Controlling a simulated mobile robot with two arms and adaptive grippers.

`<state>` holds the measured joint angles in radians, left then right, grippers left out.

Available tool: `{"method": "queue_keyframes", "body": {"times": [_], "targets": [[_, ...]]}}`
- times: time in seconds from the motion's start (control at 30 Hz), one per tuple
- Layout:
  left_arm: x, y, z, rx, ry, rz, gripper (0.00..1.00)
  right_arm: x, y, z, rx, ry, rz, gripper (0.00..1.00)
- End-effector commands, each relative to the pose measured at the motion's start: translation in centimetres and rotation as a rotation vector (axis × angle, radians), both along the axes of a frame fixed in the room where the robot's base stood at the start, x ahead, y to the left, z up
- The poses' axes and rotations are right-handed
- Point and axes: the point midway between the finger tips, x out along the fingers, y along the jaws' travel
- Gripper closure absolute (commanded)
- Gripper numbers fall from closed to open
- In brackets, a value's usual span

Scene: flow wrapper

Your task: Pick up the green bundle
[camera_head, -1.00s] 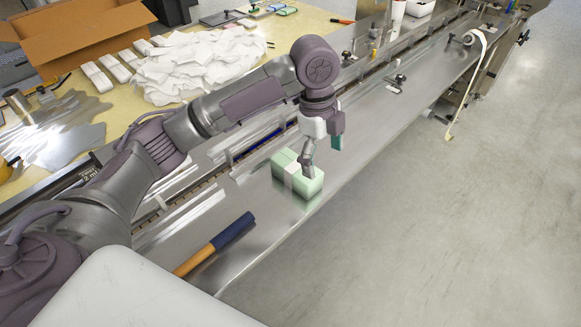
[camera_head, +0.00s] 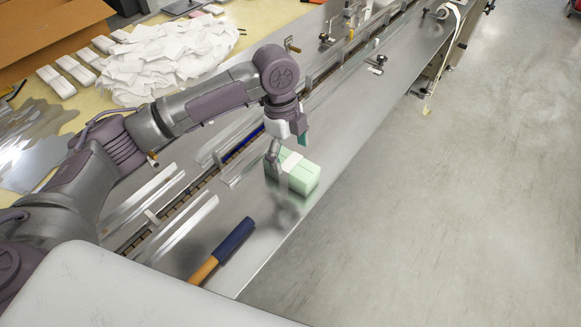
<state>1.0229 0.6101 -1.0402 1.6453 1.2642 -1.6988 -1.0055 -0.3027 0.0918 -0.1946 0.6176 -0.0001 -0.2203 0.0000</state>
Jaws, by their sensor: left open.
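The green bundle (camera_head: 303,177) is a pale green block with a white band around its middle. It lies on the steel machine bed near the bed's right edge. My left gripper (camera_head: 286,152) is open at the bundle's left and far side. One finger reaches down by the bundle's left end and the other is above its far side. Whether a finger touches the bundle I cannot tell. My right gripper is not in view.
A tool with a dark blue and orange handle (camera_head: 222,249) lies on the bed nearer to me. A guide channel runs along the bed's left. White wrappers (camera_head: 165,62) and a cardboard box (camera_head: 50,35) are on the left table. The floor at right is clear.

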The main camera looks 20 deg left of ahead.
Motion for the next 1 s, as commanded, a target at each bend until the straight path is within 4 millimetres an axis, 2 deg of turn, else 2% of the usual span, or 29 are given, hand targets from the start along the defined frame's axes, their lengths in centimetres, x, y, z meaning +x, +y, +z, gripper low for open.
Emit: {"method": "queue_keyframes", "body": {"times": [0.17,0.33,0.63,1.0], "targets": [[0.3,0.2,-2.4,0.001,0.005,0.001,0.08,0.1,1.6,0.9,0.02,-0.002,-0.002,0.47],[0.2,-0.1,-4.6,0.0,0.002,0.0,0.08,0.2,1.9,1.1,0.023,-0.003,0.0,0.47],[0.3,-0.2,-5.1,0.001,0.0,-0.001,0.1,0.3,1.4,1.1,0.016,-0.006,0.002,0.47],[0.3,-0.1,-5.0,0.0,0.0,-0.001,0.72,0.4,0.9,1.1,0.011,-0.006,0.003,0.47]]}}
